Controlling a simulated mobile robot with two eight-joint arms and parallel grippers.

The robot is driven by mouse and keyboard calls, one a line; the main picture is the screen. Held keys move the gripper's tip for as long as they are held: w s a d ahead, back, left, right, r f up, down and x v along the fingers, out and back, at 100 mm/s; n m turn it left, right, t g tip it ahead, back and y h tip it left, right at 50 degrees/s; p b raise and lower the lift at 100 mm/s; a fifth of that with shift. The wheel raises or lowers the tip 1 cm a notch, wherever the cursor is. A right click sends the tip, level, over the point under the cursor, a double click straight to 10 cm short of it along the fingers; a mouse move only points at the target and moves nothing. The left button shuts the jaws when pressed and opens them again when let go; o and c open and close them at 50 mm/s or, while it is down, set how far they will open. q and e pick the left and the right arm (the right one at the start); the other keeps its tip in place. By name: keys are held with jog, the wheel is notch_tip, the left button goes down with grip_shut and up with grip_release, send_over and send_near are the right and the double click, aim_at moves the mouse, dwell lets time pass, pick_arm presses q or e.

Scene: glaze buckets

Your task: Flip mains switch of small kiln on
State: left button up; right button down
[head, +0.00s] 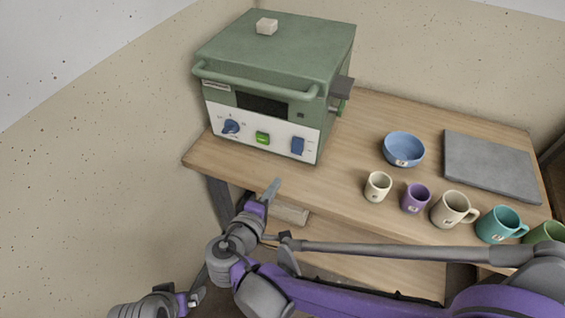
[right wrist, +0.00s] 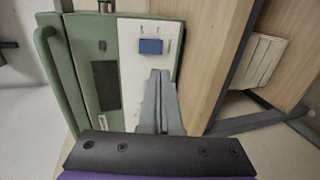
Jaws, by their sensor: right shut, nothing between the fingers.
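The small green kiln (head: 275,70) stands at the left end of the wooden table. Its white front panel has a blue dial (head: 231,126), a green button (head: 262,138) and a blue rocker-like switch (head: 297,146) at the right. The blue switch also shows in the right wrist view (right wrist: 151,46), beyond my fingertips. My right gripper (head: 273,187) is shut and empty, in front of the table edge below the panel. It also shows in the right wrist view (right wrist: 160,75). My left gripper (head: 196,297) is low at the bottom left; its finger opening is too small to judge.
A blue bowl (head: 403,149), cream cup (head: 377,186), purple cup (head: 415,198), cream mug (head: 453,208) and teal mug (head: 499,224) stand right of the kiln. A grey slab (head: 491,166) lies behind them. The kiln's handle bar (head: 255,84) juts out above the panel.

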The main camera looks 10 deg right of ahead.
aim_at(296, 151)
jog(key=shift+a+r, duration=0.1)
jog(key=shift+a, duration=0.05)
jog(key=shift+w, duration=0.1)
jog(key=b+x, duration=0.2)
jog(key=x, duration=1.2)
jog(key=shift+r, duration=0.15)
